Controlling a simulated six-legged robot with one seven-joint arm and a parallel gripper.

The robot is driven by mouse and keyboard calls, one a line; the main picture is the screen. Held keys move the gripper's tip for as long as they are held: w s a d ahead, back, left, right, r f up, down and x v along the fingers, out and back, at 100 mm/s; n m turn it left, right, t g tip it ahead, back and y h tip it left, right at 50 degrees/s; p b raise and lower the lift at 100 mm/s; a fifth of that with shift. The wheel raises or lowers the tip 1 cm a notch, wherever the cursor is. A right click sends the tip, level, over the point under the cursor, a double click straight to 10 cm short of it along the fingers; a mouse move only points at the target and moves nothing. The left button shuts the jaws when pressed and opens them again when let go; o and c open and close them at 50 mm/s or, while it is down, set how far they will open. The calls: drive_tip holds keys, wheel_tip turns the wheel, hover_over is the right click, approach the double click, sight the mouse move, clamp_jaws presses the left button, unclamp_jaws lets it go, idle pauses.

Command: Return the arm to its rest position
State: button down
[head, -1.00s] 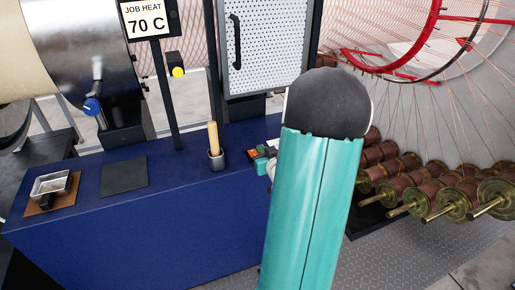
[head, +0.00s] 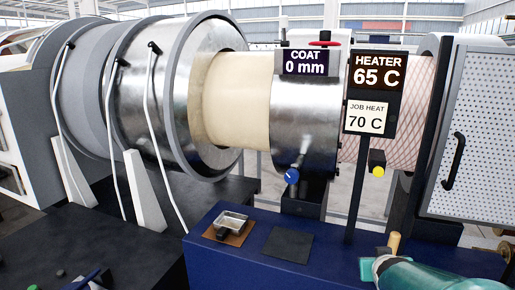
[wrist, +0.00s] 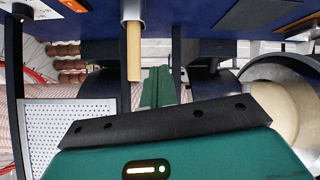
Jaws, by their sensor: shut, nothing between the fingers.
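My arm's teal link (head: 425,278) shows at the lower right of the head view, low over the bench. The head view does not clearly show my fingertips. In the wrist view my gripper (wrist: 158,88) is shut, its green fingers together with nothing between them. The wrist picture looks upside down, with the bench along its top. A wooden handle (wrist: 134,50) standing in a grey cup (wrist: 132,10) appears just left of the fingers there, and I cannot tell the gap. The handle also shows in the head view (head: 393,242), partly behind my arm.
The blue bench (head: 225,262) bears a metal tray on a brown pad (head: 229,229) and a dark mat (head: 287,245). A post carries the heater sign (head: 378,72). A large metal drum machine (head: 180,95) stands behind, and a perforated door (head: 475,135) stands at right.

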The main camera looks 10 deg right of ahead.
drive_tip(key=s+a+r+n+g+y, duration=0.1)
drive_tip(key=s+a+r+g+y, duration=0.1)
drive_tip(key=s+a, duration=0.5)
drive_tip(key=s+a+r+n+g+y, duration=0.1)
drive_tip(key=s+a, duration=0.6)
drive_tip(key=a, duration=0.9)
drive_tip(key=shift+s+a+r+n+g+y, duration=0.2)
drive_tip(key=shift+s+r+n+g+y, duration=0.2)
drive_tip(key=shift+r+n+y, duration=0.6)
